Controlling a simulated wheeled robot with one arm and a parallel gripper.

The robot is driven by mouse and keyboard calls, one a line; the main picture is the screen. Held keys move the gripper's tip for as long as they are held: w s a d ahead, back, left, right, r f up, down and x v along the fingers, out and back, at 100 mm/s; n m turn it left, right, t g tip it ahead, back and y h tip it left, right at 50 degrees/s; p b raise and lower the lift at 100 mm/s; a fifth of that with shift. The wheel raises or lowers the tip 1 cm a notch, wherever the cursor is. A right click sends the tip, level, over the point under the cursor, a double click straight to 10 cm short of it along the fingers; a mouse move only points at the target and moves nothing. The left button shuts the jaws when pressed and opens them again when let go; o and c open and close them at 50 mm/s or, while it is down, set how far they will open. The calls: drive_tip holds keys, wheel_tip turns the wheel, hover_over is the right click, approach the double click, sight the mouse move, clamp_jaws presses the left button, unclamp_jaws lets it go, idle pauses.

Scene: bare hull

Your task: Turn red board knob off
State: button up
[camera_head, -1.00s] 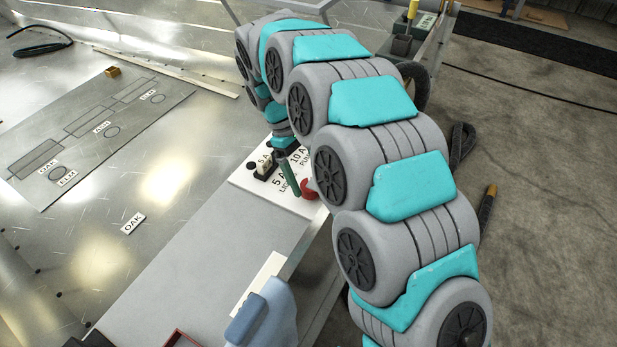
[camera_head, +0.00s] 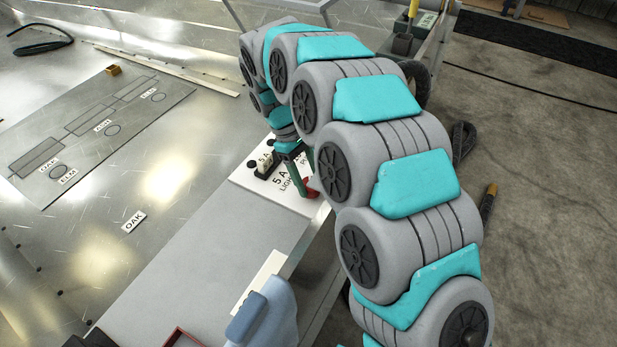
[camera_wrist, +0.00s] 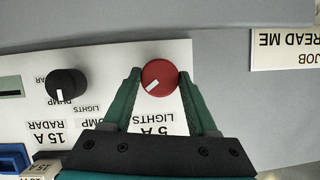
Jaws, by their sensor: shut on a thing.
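The red knob (camera_wrist: 160,78) is on a white board (camera_wrist: 20,60) in the wrist view, with a white pointer mark toward its lower left. My gripper (camera_wrist: 158,84) is shut on it, with a green finger on each side. In the head view the knob (camera_head: 310,187) shows partly, beside the fingers (camera_head: 300,186) at the right edge of the board (camera_head: 245,178). My arm hides part of the board there.
A black knob (camera_wrist: 66,84) sits left of the red knob in the wrist view, by printed labels. A "READ ME" paper (camera_wrist: 285,48) is at right. In the head view, a blue-grey cloth (camera_head: 262,312) and an "OAK" tag (camera_head: 133,221) lie nearer.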

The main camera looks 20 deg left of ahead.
drive_tip(key=c, duration=0.5)
drive_tip(key=shift+n, duration=0.4)
drive_tip(key=n+t, duration=0.2)
drive_tip(key=n, duration=0.2)
drive_tip(key=shift+s+d+n, duration=0.1)
drive_tip(key=shift+s+n, duration=0.05)
drive_tip(key=shift+n, duration=0.15)
drive_tip(key=shift+s+n+t+y, duration=0.15)
drive_tip(key=shift+n+t, duration=0.35)
drive_tip(key=shift+n, duration=0.8)
drive_tip(key=shift+w+n+t+y, duration=0.1)
drive_tip(key=shift+n+t+y, duration=0.3)
drive_tip(key=shift+n, duration=0.9)
drive_tip(key=o, duration=1.4)
